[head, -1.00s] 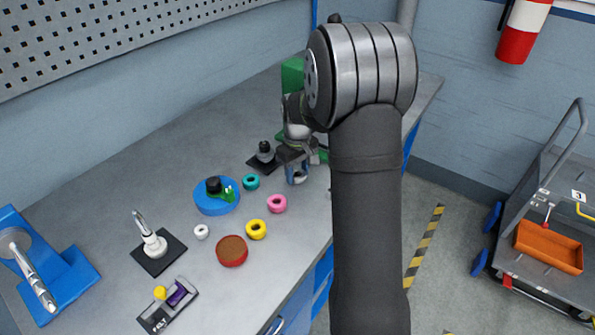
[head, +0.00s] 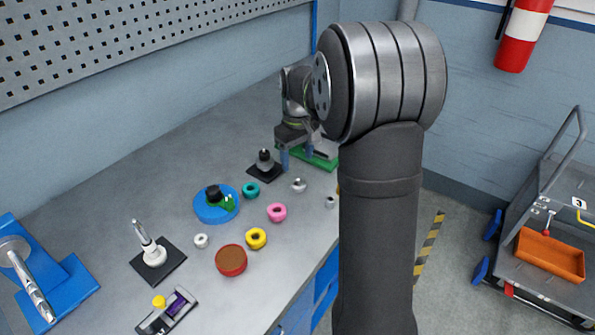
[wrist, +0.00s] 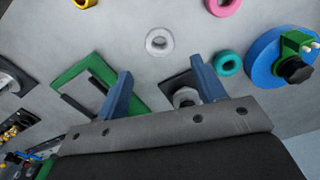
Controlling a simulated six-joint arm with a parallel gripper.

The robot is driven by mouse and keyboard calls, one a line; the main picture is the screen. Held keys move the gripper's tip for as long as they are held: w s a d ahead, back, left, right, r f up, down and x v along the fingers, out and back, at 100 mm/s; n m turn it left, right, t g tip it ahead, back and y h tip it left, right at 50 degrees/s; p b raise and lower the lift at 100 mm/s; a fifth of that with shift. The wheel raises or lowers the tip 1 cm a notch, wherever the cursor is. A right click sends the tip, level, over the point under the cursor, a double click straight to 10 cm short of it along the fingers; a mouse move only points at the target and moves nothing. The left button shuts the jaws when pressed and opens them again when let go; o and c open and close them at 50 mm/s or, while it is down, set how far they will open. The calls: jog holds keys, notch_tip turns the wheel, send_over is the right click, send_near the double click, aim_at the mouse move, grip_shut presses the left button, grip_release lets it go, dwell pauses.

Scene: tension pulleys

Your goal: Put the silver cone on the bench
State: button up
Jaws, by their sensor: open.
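The silver cone (head: 299,185), a small ring-like piece with a hole, rests on the grey bench (head: 110,190). In the wrist view the silver cone (wrist: 159,42) lies on bare bench surface, beyond the fingertips and apart from them. My gripper (head: 297,157) is above the bench, behind the cone in the head view. Its two blue fingers also show in the wrist view (wrist: 160,70), spread wide with nothing between them.
A black plate with a post (head: 264,165) and a green tray (head: 315,158) are close to my gripper. Teal (head: 251,190) and pink (head: 277,212) rings lie near the cone. A blue disc (head: 210,208) stands left.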

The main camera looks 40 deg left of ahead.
aim_at(297, 182)
jog(key=shift+r, duration=1.65)
jog(key=shift+f, duration=0.1)
notch_tip(297, 182, down, 13)
jog(key=shift+r, duration=2.45)
